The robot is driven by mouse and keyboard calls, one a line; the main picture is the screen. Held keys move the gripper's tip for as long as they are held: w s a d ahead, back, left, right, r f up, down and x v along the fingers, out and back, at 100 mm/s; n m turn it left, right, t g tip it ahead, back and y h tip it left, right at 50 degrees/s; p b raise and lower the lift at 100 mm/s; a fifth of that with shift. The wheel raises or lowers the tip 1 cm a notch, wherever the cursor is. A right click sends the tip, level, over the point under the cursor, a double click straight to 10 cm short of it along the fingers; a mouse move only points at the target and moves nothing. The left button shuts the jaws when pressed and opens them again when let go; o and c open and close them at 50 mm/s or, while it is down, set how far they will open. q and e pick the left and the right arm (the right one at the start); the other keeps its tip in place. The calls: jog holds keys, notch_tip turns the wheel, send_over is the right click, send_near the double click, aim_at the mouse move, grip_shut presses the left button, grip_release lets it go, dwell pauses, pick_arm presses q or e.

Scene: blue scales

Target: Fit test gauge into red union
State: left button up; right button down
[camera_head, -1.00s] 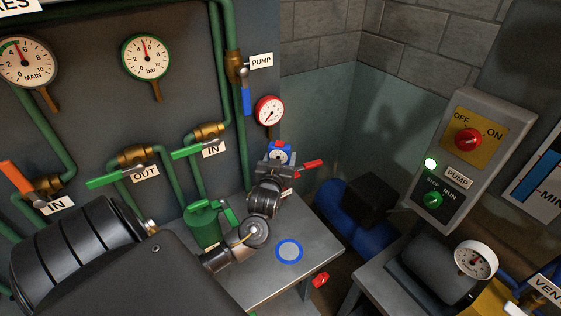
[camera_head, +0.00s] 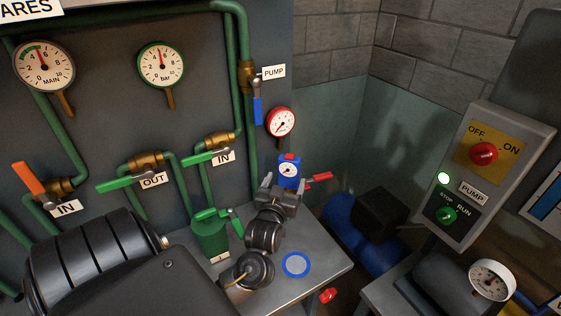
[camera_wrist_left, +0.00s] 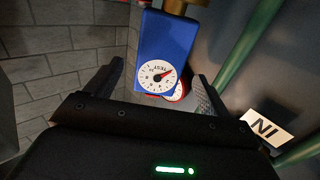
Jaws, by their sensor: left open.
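The test gauge (camera_head: 290,172) is a blue box with a white dial and a bit of red at its top. In the left wrist view the test gauge (camera_wrist_left: 167,45) appears upside down, with a brass fitting at its stem end. My left gripper (camera_head: 283,187) is open just in front of the gauge. In the wrist view its fingers (camera_wrist_left: 160,85) stand apart on either side of the dial, with visible gaps. A red lever (camera_head: 319,177) sticks out right of the gauge. I cannot make out the red union. My right gripper is not in view.
A red-rimmed gauge (camera_head: 281,122) hangs on the pipe panel behind. A green can (camera_head: 209,240) and a blue ring mark (camera_head: 297,265) are on the metal bench (camera_head: 322,274). A pump switch box (camera_head: 487,175) stands at right. Green pipes run close by on the left.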

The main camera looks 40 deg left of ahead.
pick_arm(q)
jog(key=v, duration=0.5)
jog(key=shift+b, duration=0.3)
jog(key=shift+w+a, duration=0.1)
jog(key=s+d+f+m+g+h+b, duration=0.1)
jog(key=s+d+f+h, duration=0.3)
jog(key=d+f, duration=0.5)
jog(key=s+d+f+m+h+b, duration=0.1)
jog(key=s+d+f+h, duration=0.3)
jog(key=d+f, duration=0.5)
jog(key=s+d+f+m+g+h+b, duration=0.15)
jog(key=s+d+f+h, duration=0.25)
jog(key=d+f, duration=0.45)
jog(key=s+a+f+m+g+y+p, duration=0.1)
jog(key=s+a+f+g, duration=0.15)
jog(key=f, duration=0.75)
jog(key=s+a+f+m+g+y+p, duration=0.1)
jog(key=s+a+f+m+g, duration=0.15)
jog(key=f, duration=0.65)
jog(key=s+a+f+g, duration=0.3)
jog(key=s+f, duration=0.4)
jog(key=s, duration=0.3)
jog(key=s+a+f+m+g+y+p, duration=0.1)
jog(key=s+a+f+g, duration=0.3)
jog(key=s+f, duration=0.3)
jog(key=s+a, duration=0.1)
jog(key=s, duration=0.3)
jog(key=shift+s+a+f, duration=0.25)
jog(key=shift+s+a, duration=0.05)
jog(key=shift+a, duration=0.1)
